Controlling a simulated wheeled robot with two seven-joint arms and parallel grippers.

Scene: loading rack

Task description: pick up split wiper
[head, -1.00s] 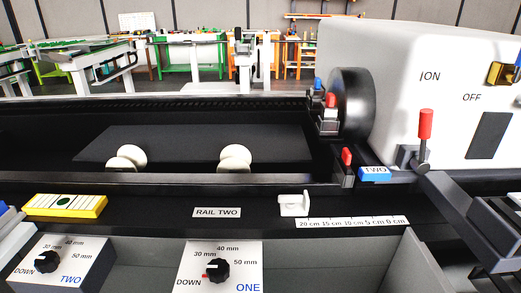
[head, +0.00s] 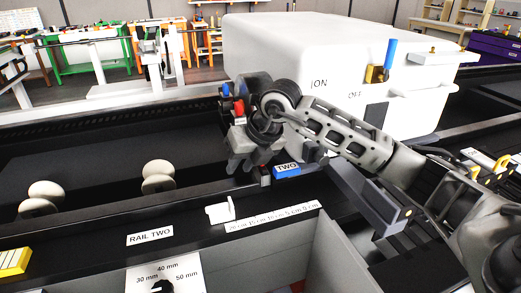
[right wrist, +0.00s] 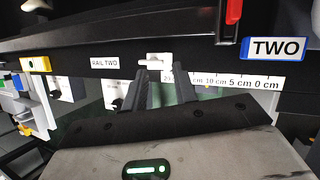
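I cannot pick out a split wiper for certain in either view. My right gripper (head: 240,162) hangs over the rail, in front of the dark wheel and near the blue TWO label (head: 287,170). In the right wrist view its two dark fingers (right wrist: 165,88) are apart with nothing visible between them, so it is open. A small white slider (head: 222,211) stands on the rail at the scale. It also shows in the right wrist view (right wrist: 158,60), just beyond the fingertips. My left gripper is not in view.
A white machine housing (head: 300,50) marked ON and OFF stands behind my right arm. Two cream rollers (head: 158,176) are at the left. A white knob panel (head: 166,274) and a grey open compartment (head: 265,258) lie in front. A yellow block (head: 14,261) is at far left.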

